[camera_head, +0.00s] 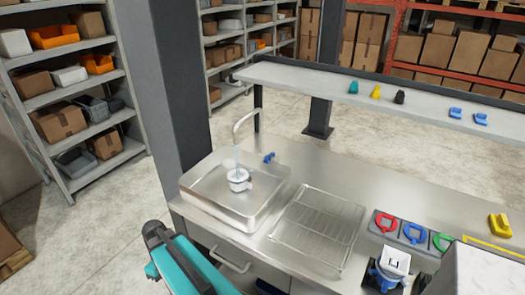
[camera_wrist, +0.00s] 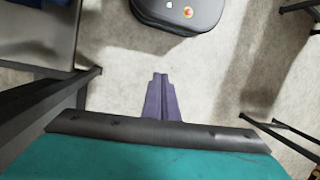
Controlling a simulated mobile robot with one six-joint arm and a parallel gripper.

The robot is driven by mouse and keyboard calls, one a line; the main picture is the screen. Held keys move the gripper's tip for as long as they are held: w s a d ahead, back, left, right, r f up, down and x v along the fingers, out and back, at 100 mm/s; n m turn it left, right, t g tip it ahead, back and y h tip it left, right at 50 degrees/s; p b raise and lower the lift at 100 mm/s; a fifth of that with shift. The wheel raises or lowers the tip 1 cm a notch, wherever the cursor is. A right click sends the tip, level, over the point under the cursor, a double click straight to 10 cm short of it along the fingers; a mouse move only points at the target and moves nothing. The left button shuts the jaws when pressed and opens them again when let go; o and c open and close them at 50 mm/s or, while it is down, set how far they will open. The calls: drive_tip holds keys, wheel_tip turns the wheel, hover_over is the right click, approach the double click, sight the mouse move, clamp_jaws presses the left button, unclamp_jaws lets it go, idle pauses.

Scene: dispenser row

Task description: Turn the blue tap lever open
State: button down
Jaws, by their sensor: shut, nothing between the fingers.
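The blue tap lever (camera_head: 269,157) is small and sits on the steel counter, at the right of the curved tap (camera_head: 244,122) and behind the sink. A white jug (camera_head: 239,179) stands in the steel sink (camera_head: 262,211) under the spout. A faint pale streak shows between the spout and the jug; I cannot tell for sure that it is water. My gripper (camera_wrist: 162,82) shows in the wrist view, fingers together and empty, over bare floor. It is well away from the lever. In the head view my teal arm is at the lower left, in front of the counter.
A drain rack (camera_head: 318,228) lies right of the sink. Red, blue and green rings sit on a dark panel (camera_head: 400,219) further right. A raised shelf (camera_head: 320,82) with small coloured pieces runs above the counter's back. A dark post (camera_head: 176,80) stands left of the sink.

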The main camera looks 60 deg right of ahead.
drive_tip(key=w+d+r+n+t+p, duration=0.1)
drive_tip(key=w+d+r, duration=0.1)
drive_tip(key=d+r, duration=0.7)
drive_tip(key=w+d+r+t+p, duration=0.15)
drive_tip(key=d+r, duration=0.35)
drive_tip(key=r, duration=0.7)
drive_tip(key=w+d+r+n+t+p, duration=0.1)
drive_tip(key=d+r, duration=0.5)
drive_tip(key=r, duration=0.5)
drive_tip(key=s+d+r+t+h, duration=0.1)
drive_tip(key=s+d+r, duration=0.1)
drive_tip(key=d+r, duration=0.3)
drive_tip(key=s+d+r+t, duration=0.1)
drive_tip(key=s+d+r, duration=0.15)
drive_tip(key=r, duration=0.55)
drive_tip(key=s+d+r+b, duration=0.1)
drive_tip(key=s+d+r, duration=0.2)
drive_tip(key=d, duration=0.3)
drive_tip(key=s+d+r+b, duration=0.2)
drive_tip(key=s+d+r, duration=0.1)
drive_tip(key=d, duration=0.3)
drive_tip(key=s+d+f+t+b, duration=0.1)
drive_tip(key=d+f+b, duration=0.3)
drive_tip(key=d+f, duration=0.4)
drive_tip(key=shift+s+f+m, duration=0.15)
drive_tip(key=shift+s+m, duration=0.25)
drive_tip(key=shift+s, duration=0.3)
drive_tip(key=shift+w+a+f, duration=0.1)
drive_tip(key=shift+w, duration=0.05)
